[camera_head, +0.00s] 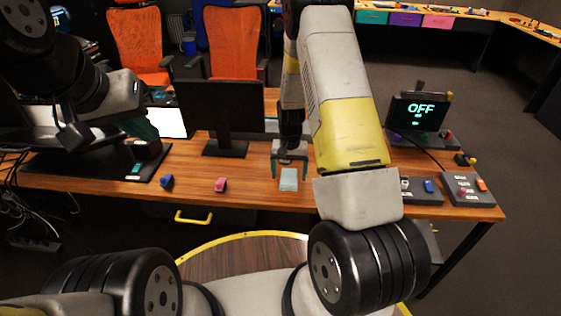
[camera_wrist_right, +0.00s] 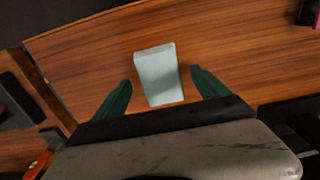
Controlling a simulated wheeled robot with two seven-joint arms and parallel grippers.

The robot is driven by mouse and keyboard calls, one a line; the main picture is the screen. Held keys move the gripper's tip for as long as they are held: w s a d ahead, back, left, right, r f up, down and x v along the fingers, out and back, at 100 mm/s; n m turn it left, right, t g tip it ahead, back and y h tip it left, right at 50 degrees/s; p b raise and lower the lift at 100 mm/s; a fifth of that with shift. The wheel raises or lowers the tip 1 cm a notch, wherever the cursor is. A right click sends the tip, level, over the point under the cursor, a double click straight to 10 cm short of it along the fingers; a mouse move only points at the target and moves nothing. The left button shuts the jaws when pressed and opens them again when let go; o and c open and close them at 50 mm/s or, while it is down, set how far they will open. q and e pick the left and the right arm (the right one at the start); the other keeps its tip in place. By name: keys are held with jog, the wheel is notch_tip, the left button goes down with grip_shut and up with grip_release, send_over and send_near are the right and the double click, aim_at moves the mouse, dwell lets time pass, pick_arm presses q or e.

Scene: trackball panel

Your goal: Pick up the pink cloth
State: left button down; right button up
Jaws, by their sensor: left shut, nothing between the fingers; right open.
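A small pink item (camera_head: 221,185), too small to tell if it is cloth, lies near the front edge of the wooden table in the head view. My right gripper (camera_head: 290,168) is open, pointing down to the right of it, over a pale blue-green block (camera_head: 289,180). In the right wrist view the block (camera_wrist_right: 159,75) shows between and beyond the open fingers of this gripper (camera_wrist_right: 161,84); I cannot tell whether they touch it. My left gripper (camera_head: 143,127) is shut and empty, above the table to the left of the pink item.
A small blue item (camera_head: 166,181) lies left of the pink one. A monitor (camera_head: 222,112) stands behind on the table (camera_head: 255,194). Button panels (camera_head: 467,189) and a screen reading OFF (camera_head: 417,114) are at the right. The table between the pink item and the block is clear.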

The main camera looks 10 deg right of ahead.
jog(key=shift+f, duration=0.4)
jog(key=c, duration=1.4)
jog(key=shift+c, duration=0.2)
jog(key=shift+r, duration=0.15)
jog(key=shift+r, duration=0.55)
notch_tip(320, 180, up, 2)
jog(key=shift+r, duration=0.15)
jog(key=s+a, duration=0.2)
jog(key=s, duration=0.5)
jog(key=s+a+r, duration=0.1)
jog(key=s+a, duration=0.1)
jog(key=s, duration=0.6)
jog(key=shift+s+a+r, duration=0.2)
jog(key=shift+a, duration=0.05)
